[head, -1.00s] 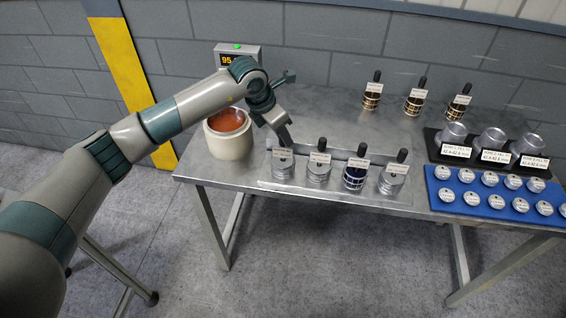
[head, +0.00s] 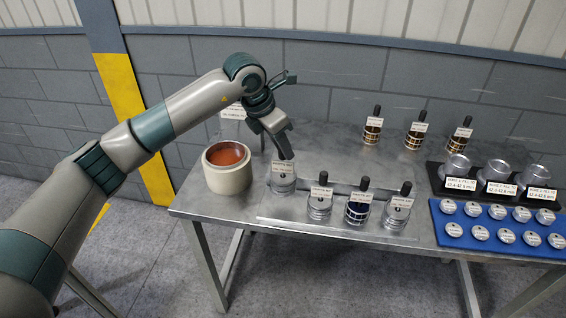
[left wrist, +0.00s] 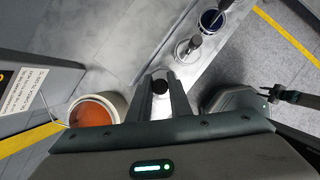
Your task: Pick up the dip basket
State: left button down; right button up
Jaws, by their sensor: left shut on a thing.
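My left gripper (head: 285,153) is shut on the black knob of a silver cylindrical dip basket (head: 283,183) with a white tag. The basket hangs upright, raised above the left end of the metal rack plate (head: 268,214). In the left wrist view, the black knob (left wrist: 160,86) sits between the fingers, and the basket body below is mostly hidden. On the plate stand two more silver baskets (head: 319,208) (head: 396,215) and a dark blue one (head: 356,213), each with a black handle and tag. The tag text is too small to read.
A cream pot (head: 228,178) of orange-brown liquid stands just left of the held basket. Several bronze caged baskets (head: 372,132) stand at the back. A black block with silver cups (head: 497,172) and a blue tray (head: 440,230) of round lids fill the right side.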

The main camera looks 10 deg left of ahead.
pick_arm(q)
jog(key=shift+r+b, duration=0.35)
jog(key=shift+r, duration=1.15)
jog(key=shift+f, duration=0.1)
